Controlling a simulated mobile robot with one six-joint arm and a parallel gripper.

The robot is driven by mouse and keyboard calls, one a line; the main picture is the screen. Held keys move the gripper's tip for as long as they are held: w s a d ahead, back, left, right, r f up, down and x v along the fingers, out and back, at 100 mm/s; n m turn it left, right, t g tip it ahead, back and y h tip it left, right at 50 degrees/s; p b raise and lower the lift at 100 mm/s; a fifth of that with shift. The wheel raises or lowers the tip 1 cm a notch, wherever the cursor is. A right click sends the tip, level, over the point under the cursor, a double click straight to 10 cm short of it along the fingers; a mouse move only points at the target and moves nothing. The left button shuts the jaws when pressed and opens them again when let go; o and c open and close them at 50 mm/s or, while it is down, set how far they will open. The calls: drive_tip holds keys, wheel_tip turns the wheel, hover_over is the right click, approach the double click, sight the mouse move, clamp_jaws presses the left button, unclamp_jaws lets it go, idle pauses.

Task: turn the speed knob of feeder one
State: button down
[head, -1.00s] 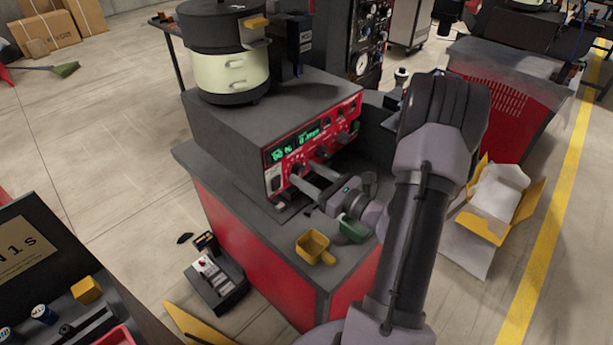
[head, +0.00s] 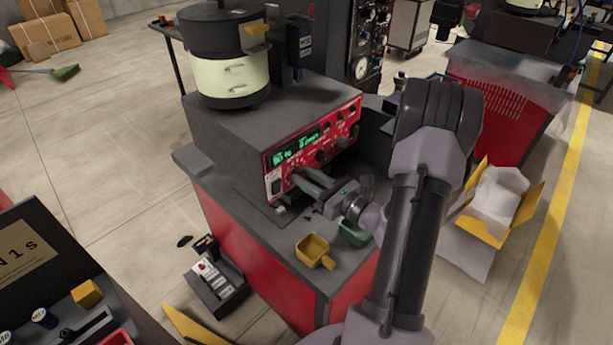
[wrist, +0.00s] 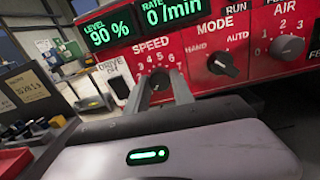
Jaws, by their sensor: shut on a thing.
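The feeder's red control panel (head: 343,127) is on the front of the dark grey box under the bowl. In the wrist view, the black speed knob (wrist: 159,79) sits below the word SPEED on a scale of numbers. My gripper (head: 298,179) reaches the lower left of the panel. In the wrist view its two fingers (wrist: 160,84) are shut on the speed knob, one on each side. The fingers partly hide the knob, and I cannot tell its setting. The green displays (wrist: 173,10) read level 90 % and rate 0 /min.
The mode knob (wrist: 223,63) and air knob (wrist: 287,47) are to the right of the speed knob. A yellow scoop (head: 312,250) and a green container (head: 353,232) stand on the bench below my gripper. The stacked bowl (head: 228,75) is on top of the box.

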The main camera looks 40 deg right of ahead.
drive_tip(key=m+p, duration=0.3)
drive_tip(key=m, duration=0.1)
drive_tip(key=shift+r, duration=0.1)
drive_tip(key=m+p, duration=0.3)
drive_tip(key=m, duration=0.1)
drive_tip(key=shift+m, duration=0.4)
drive_tip(key=m+p, duration=0.3)
drive_tip(key=m, duration=0.1)
drive_tip(key=shift+m, duration=0.3)
drive_tip(key=shift+f+m+t+h+p, duration=0.2)
drive_tip(key=shift+m+p, duration=0.4)
drive_tip(key=shift+m, duration=0.45)
drive_tip(key=shift+f+m+t+h+p, duration=0.1)
drive_tip(key=shift+m+t+p, duration=0.1)
drive_tip(key=shift+m+p, duration=0.6)
drive_tip(key=shift+m, duration=0.45)
drive_tip(key=c, duration=1.1)
unclamp_jaws()
drive_tip(key=shift+s, duration=0.1)
